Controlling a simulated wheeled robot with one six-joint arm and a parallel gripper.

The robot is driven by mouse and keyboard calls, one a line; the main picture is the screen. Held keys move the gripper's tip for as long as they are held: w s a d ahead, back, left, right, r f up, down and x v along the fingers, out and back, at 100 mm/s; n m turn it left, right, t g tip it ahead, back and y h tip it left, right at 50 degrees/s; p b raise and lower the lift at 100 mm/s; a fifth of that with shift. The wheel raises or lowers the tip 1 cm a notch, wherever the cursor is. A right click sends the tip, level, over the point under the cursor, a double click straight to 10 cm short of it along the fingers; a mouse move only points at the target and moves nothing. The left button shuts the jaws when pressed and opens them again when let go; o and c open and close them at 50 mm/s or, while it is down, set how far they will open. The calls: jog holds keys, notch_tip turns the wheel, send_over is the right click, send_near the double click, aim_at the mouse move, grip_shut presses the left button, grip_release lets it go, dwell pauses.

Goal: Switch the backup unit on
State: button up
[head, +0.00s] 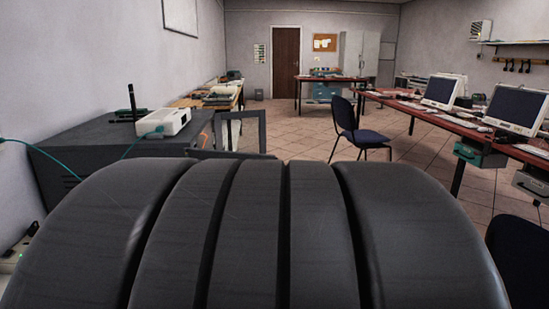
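I cannot clearly make out which thing is the backup unit. A white box (166,122) with a small green light and a black antenna stands on a dark grey cabinet (75,142) at the left. A teal cable (62,165) hangs from the left edge across the cabinet's front and up toward the white box. At the lower left edge a pale object (12,258) with a green glow is partly cut off by the frame. My gripper is not in view.
A large dark ribbed, rounded shape (262,235) fills the lower middle and hides the floor close by; I cannot tell what it is. A blue chair (362,136) and a bench with monitors (440,92) stand right. Tiled floor (300,136) shows beyond.

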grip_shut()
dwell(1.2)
